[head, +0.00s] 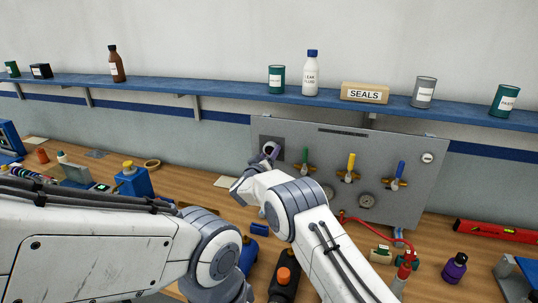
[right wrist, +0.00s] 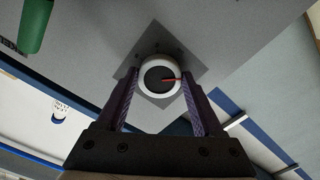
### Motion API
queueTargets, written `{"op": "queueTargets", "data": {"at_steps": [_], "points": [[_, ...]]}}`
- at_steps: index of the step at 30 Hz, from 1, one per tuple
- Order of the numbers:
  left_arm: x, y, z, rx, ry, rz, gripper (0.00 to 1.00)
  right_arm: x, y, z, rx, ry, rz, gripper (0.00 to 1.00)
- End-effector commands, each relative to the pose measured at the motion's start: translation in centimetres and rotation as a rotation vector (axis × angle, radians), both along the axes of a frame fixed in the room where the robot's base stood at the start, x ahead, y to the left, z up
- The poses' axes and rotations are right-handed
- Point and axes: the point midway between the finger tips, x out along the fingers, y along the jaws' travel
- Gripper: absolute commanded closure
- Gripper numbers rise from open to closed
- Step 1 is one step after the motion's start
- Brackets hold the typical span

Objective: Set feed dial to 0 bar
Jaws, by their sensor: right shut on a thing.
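The feed dial (right wrist: 158,76) has a white ring, a dark face and a red pointer that points to the right in the right wrist view. It sits on a dark square plate on the grey panel (head: 330,138). My right gripper (right wrist: 160,82) is shut on the dial, one finger on each side of its rim. In the head view my right gripper (head: 269,152) reaches the panel's upper left corner and hides most of the dial. Scale marks beside the dial are too small to read. My left arm crosses the lower left, and its gripper is out of view.
Green (head: 305,158), yellow (head: 350,164) and blue (head: 399,172) valve handles stand right of the dial. Gauges (head: 367,201) sit below them. A shelf (head: 230,86) with bottles and cans runs above. Tools and a red level (head: 495,232) lie on the bench.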

Motion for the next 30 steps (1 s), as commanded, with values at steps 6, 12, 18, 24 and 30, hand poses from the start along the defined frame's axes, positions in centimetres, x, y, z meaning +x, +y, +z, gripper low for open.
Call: {"op": "queueTargets", "data": {"at_steps": [6,12,18,24,30], "points": [[0.0,0.0,0.0,0.0,0.0,0.0,1.0,-0.1,0.1,-0.3,-0.003,0.006,0.004,0.01],[0.0,0.0,0.0,0.0,0.0,0.0,1.0,0.0,0.1,-0.2,-0.002,0.003,0.002,0.01],[0.0,0.0,-0.2,0.0,0.0,0.0,1.0,-0.3,0.2,-0.2,-0.001,0.003,0.002,0.01],[0.0,0.0,-1.3,0.0,0.0,0.002,1.0,-2.4,0.9,-0.3,-0.001,0.003,0.004,0.01],[0.0,0.0,-3.0,0.0,0.0,0.004,1.0,-5.9,2.1,-0.5,-0.001,0.003,0.006,0.01]]}}
